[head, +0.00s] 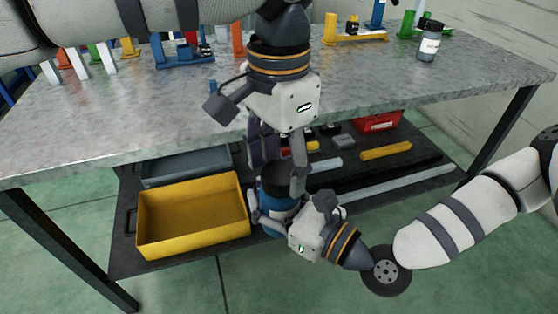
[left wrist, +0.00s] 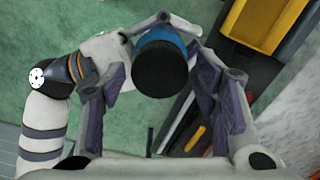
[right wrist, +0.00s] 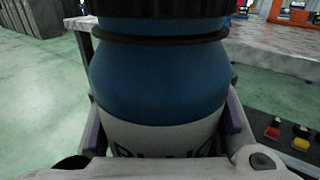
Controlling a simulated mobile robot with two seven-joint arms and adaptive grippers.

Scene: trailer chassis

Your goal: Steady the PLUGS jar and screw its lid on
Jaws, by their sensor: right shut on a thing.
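The PLUGS jar (head: 280,203) is blue with a white label and stands upright in front of the bench's lower shelf. In the right wrist view the jar (right wrist: 158,75) fills the middle, its lettering partly cut off. My right gripper (right wrist: 165,125) is shut around the jar's body. The black lid (left wrist: 160,68) sits at the jar's top; whether it is threaded on cannot be told. My left gripper (head: 280,172) points down from above, its fingers on either side of the lid. In the left wrist view those fingers (left wrist: 163,75) are spread, with gaps beside the lid.
A yellow bin (head: 192,240) and a grey tray (head: 187,166) are on the lower shelf (head: 330,185) beside the jar. A red box (head: 379,121) is at the shelf's back. The metal tabletop (head: 140,115) overhangs. Another dark-lidded jar (head: 429,45) stands on it.

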